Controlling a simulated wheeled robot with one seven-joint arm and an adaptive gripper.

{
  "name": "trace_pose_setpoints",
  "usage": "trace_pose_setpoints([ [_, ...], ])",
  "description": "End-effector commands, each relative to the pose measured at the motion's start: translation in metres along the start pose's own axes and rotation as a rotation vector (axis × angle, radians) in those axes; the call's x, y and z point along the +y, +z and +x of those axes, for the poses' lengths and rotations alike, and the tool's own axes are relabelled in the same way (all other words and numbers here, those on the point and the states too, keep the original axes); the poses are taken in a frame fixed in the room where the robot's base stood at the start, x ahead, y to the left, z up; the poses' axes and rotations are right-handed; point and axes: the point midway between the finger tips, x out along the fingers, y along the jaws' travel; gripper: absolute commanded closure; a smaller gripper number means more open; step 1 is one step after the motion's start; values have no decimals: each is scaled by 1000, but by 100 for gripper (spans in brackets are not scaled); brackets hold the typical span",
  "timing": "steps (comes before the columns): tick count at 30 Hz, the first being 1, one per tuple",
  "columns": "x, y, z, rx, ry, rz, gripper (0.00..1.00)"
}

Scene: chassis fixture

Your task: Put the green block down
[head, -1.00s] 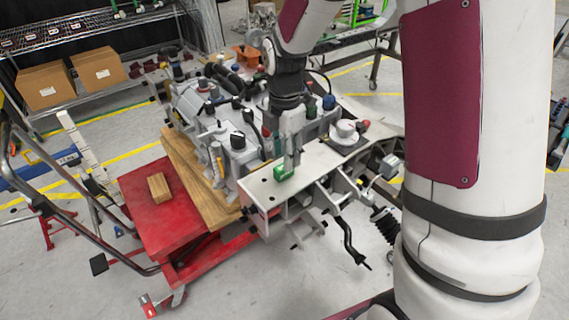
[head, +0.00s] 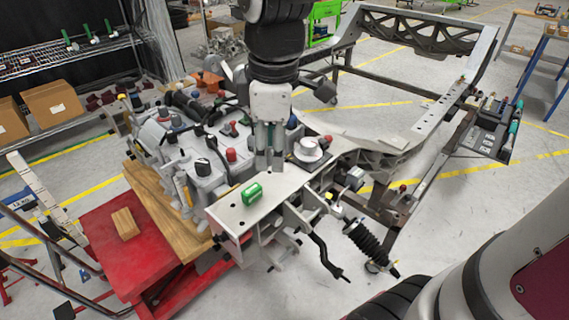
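The green block (head: 251,193) lies on the flat white top plate (head: 283,192) of the fixture, near the plate's left front part. Nothing holds it. My gripper (head: 269,167) points down above the plate, behind and slightly right of the block in the picture. Its fingers are apart and empty, with a visible gap to the block.
The grey engine-like assembly (head: 205,172) with knobs and caps stands left of the plate. A round white part (head: 309,149) is to the right. A wooden block (head: 125,223) lies on the red cart (head: 110,250). The chassis frame (head: 440,110) extends behind right.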

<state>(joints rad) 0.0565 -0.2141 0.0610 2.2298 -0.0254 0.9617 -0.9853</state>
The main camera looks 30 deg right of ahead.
Motion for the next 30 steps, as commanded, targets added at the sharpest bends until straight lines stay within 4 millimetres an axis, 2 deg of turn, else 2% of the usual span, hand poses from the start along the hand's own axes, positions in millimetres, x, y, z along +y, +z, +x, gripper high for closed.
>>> trace_pose_setpoints([
  [3, -32, 21, -20, 39, 45, 270, 61],
  [6, -58, 38, -28, 78, 65, 500, 61],
  [9, -80, 52, -32, 119, 74, 701, 61],
  [13, -100, 65, -31, 161, 74, 889, 61],
  [18, -110, 71, -30, 185, 69, 998, 61],
  [28, -110, 71, -30, 185, 68, 1007, 61],
  [30, -110, 72, -38, 193, 74, 1006, 61],
])
